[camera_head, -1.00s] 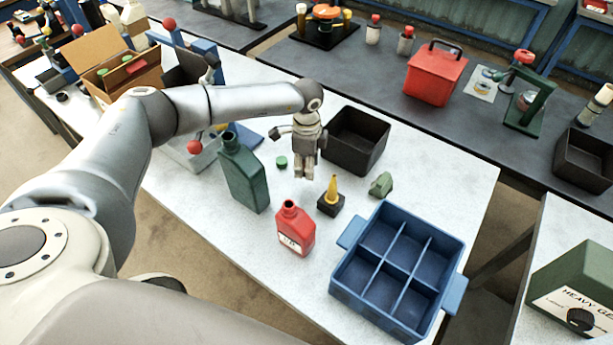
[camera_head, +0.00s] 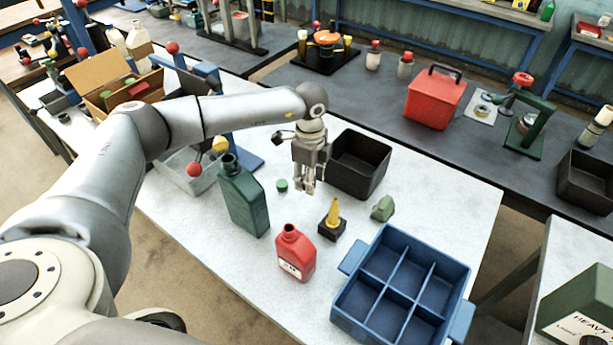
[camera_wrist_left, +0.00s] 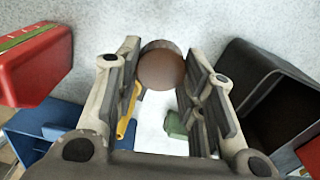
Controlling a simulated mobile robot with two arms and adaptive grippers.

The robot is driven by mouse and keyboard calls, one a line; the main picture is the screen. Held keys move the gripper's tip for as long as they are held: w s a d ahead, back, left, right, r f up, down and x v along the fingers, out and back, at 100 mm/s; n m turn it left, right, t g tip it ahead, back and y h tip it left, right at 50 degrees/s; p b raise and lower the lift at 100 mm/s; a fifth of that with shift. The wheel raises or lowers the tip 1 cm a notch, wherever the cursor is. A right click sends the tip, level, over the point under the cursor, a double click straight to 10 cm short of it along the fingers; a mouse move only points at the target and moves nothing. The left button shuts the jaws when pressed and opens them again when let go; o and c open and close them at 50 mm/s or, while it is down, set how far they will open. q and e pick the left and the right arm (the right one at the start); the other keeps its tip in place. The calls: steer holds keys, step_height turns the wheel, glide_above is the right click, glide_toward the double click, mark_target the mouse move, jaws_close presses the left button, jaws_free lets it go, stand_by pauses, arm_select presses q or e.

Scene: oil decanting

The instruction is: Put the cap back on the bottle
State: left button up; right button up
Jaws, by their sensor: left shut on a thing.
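A dark green bottle (camera_head: 245,203) stands open to the left. A green cap (camera_head: 282,185) lies on the table. My right gripper is out of view.
A yellow funnel on a black block (camera_head: 332,222) stands right of the red bottle. A green lump (camera_head: 382,208) and a blue divided crate (camera_head: 348,258) are farther right.

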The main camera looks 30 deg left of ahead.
arm_select(q)
steer(key=s+d+r+n+b, duration=0.4)
steer(key=s+d+r+n, duration=0.3)
steer(key=s+r+n, duration=0.3)
steer(key=s+n, duration=0.4)
steer(key=n, duration=0.4)
steer(key=shift+s+d+b, duration=0.15)
steer(key=shift+s+b, duration=0.1)
steer(key=shift+b, duration=0.05)
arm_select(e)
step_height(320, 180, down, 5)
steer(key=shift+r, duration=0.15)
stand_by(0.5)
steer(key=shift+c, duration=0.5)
